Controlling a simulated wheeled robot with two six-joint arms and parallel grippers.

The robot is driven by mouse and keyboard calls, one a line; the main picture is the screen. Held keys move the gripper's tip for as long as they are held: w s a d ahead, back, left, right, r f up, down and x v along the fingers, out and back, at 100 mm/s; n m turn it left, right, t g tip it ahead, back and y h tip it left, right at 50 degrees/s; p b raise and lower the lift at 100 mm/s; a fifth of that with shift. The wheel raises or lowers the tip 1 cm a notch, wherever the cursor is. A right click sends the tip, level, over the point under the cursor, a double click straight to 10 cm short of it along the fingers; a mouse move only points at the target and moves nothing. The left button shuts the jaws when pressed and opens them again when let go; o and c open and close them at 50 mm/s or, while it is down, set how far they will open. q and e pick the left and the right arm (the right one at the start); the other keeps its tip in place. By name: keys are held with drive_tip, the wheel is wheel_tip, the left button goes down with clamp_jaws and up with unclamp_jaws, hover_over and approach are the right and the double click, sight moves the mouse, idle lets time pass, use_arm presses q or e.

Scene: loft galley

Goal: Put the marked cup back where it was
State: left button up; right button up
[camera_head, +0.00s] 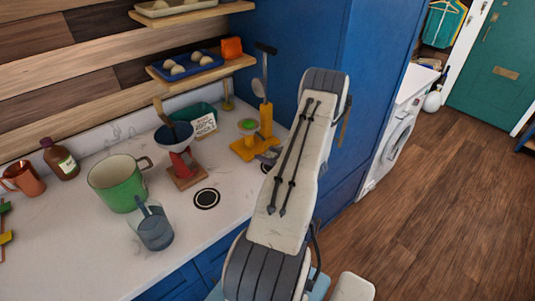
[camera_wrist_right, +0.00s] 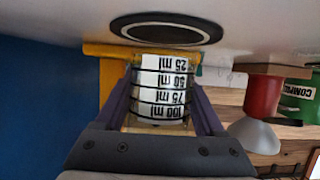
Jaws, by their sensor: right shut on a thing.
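The marked cup (camera_wrist_right: 163,95) is a small clear cup with a white scale from 25 to 100 ml. It shows upside down in the right wrist view, as does the whole scene there. My right gripper (camera_head: 267,157) is shut around it, one finger on each side. My left gripper is not in view.
A yellow stand (camera_head: 247,149) is close by the gripper. A shelf (camera_head: 205,74) hangs above.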

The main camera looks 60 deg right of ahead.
drive_tip(key=shift+f, duration=0.45)
drive_tip(key=shift+f, duration=0.1)
drive_tip(key=shift+f, duration=0.15)
drive_tip(key=o, duration=1.4)
